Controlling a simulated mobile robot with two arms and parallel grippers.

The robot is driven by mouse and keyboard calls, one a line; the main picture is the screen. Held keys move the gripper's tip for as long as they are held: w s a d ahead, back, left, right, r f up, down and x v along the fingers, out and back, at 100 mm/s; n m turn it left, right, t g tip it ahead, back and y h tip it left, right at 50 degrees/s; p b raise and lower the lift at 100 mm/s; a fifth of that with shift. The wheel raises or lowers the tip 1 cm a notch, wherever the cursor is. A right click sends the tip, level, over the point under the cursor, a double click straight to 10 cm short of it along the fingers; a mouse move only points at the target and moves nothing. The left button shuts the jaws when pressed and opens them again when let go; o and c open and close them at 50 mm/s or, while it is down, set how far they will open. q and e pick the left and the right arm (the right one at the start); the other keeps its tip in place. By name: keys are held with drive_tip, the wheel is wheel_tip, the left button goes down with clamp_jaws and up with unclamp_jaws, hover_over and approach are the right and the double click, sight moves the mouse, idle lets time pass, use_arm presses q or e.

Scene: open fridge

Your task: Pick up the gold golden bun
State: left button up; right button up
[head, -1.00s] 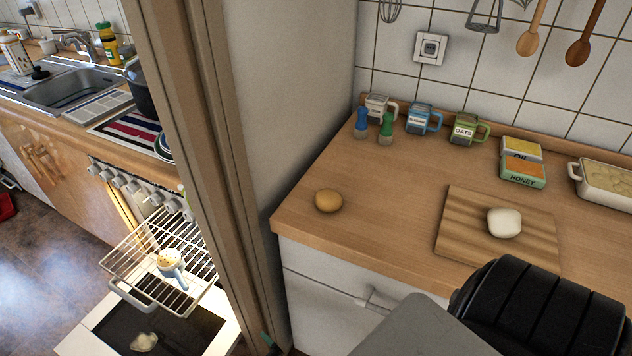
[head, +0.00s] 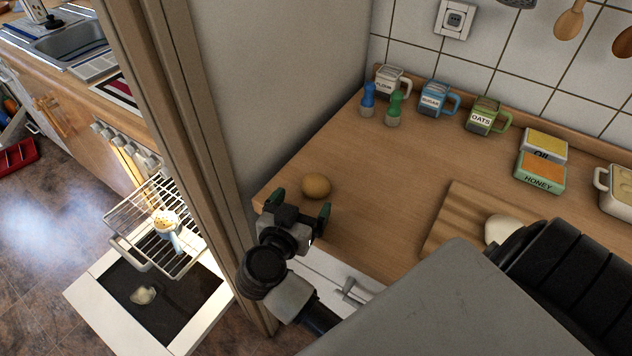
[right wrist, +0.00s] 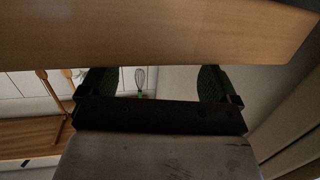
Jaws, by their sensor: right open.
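The golden bun (head: 316,186) is round and lies on the wooden countertop (head: 400,165), near its left end, in the head view. My right gripper (head: 299,204) is at the counter's front left edge, just in front of the bun. Its two dark green fingers are spread apart with nothing between them. In the right wrist view the open fingers (right wrist: 155,84) show, with the countertop edge (right wrist: 160,35) across the top; the bun is not seen there. My left gripper is not in view.
A cutting board (head: 455,222) with a pale dough piece (head: 500,229) lies to the right, partly hidden by my arm. Labelled jars and shakers (head: 394,107) stand along the back. A tall partition (head: 170,110) rises left of the counter. The counter around the bun is clear.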

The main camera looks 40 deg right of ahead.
sight(311, 191)
drive_tip(key=x, duration=0.5)
drive_tip(key=shift+d+r+p, duration=0.15)
drive_tip(key=shift+d+p, duration=0.1)
drive_tip(key=shift+p, duration=0.05)
drive_tip(key=c, duration=0.9)
